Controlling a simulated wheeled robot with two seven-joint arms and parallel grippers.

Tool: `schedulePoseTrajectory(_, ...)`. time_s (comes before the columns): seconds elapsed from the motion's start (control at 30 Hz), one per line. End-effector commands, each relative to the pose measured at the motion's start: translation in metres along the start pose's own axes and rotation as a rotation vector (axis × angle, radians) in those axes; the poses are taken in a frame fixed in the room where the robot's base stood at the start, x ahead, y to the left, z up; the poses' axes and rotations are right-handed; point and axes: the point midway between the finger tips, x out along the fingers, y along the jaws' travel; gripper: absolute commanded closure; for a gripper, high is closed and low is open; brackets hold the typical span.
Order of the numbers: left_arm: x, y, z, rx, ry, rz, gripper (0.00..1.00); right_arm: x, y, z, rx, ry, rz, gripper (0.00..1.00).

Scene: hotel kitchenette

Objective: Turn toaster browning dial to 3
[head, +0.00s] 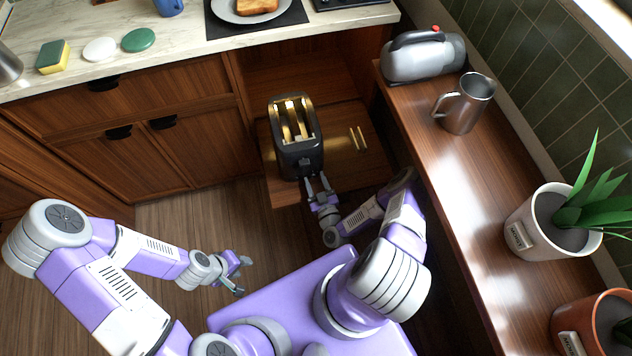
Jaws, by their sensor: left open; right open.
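The dark toaster (299,150) stands on a low wooden pull-out shelf (350,168) below the counter, its slots with yellowish insides facing up. The end of the toaster nearest me carries its controls; the browning dial is too small to make out, and its setting cannot be read. My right gripper (318,184) is open at this near end, its fingertips close to the toaster's lower face; I cannot tell whether they touch it. My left gripper (243,274) is open and empty above the floor, well away from the toaster.
Two thin tan sticks (358,138) lie right of the toaster. The back counter holds a plate of toast (246,14) and a sponge (53,57).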

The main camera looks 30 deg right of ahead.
Motion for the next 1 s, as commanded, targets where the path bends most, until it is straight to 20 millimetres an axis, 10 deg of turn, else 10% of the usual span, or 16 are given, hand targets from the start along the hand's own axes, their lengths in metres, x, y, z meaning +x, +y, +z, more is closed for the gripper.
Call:
schedulePoseTrajectory(0.33,0.000,0.000,0.000,0.000,0.000,0.000,0.57,0.000,0.000,0.000,0.000,0.000,-0.001,0.99)
schedulePoseTrajectory(1.0,-0.030,0.011,0.001,0.000,0.000,0.000,0.57,-0.001,-0.001,-0.004,-0.253,-0.022,-0.008,1.00)
